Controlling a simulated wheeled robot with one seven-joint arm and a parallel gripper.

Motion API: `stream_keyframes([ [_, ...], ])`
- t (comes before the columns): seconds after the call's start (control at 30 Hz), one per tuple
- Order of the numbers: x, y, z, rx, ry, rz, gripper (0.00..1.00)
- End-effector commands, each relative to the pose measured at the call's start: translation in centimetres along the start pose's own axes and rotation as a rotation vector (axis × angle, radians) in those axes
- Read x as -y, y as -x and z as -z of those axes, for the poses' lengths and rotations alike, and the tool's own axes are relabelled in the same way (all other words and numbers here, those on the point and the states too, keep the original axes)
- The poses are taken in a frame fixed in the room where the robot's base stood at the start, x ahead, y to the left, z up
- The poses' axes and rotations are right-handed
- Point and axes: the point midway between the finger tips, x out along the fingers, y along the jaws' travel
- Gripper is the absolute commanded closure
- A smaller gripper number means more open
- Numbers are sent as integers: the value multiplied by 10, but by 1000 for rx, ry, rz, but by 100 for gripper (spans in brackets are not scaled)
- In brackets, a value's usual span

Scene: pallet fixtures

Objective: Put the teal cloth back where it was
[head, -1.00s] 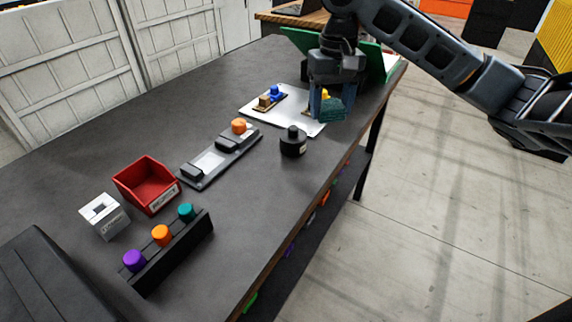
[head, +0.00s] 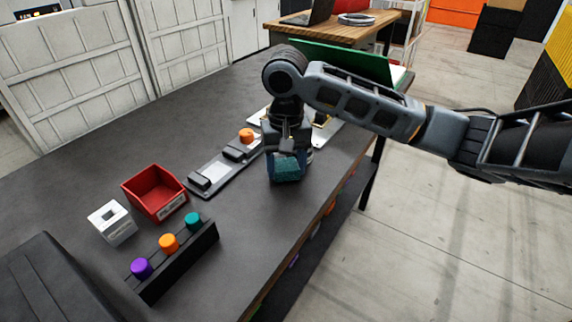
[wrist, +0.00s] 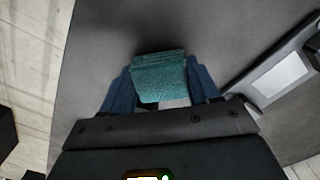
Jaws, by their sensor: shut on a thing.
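My gripper (head: 286,172) is shut on the teal cloth (head: 288,169) and hangs over the dark table, near its right edge. In the wrist view the folded teal cloth (wrist: 160,77) sits between the two blue fingers of my gripper (wrist: 161,90). Whether the cloth touches the table I cannot tell. My arm and gripper hide most of the white board (head: 256,116) behind and the black round object near it.
A grey tray (head: 222,173) with an orange knob lies left of my gripper. A red bin (head: 155,191), a white block (head: 112,222) and a black rack (head: 180,262) with purple, orange and teal pegs stand at the front left. The table between is bare.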

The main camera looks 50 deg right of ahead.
Motion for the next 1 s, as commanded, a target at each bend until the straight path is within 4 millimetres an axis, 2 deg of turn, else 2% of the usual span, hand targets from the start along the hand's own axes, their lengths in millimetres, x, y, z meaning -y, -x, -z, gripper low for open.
stream_keyframes([
  [0.43,0,-9,0,0,1,1,68],
  [0.47,0,-9,0,0,1,1,38],
  [0.7,0,-8,0,-1,1,0,15],
  [1.0,0,-6,0,-1,1,0,14],
])
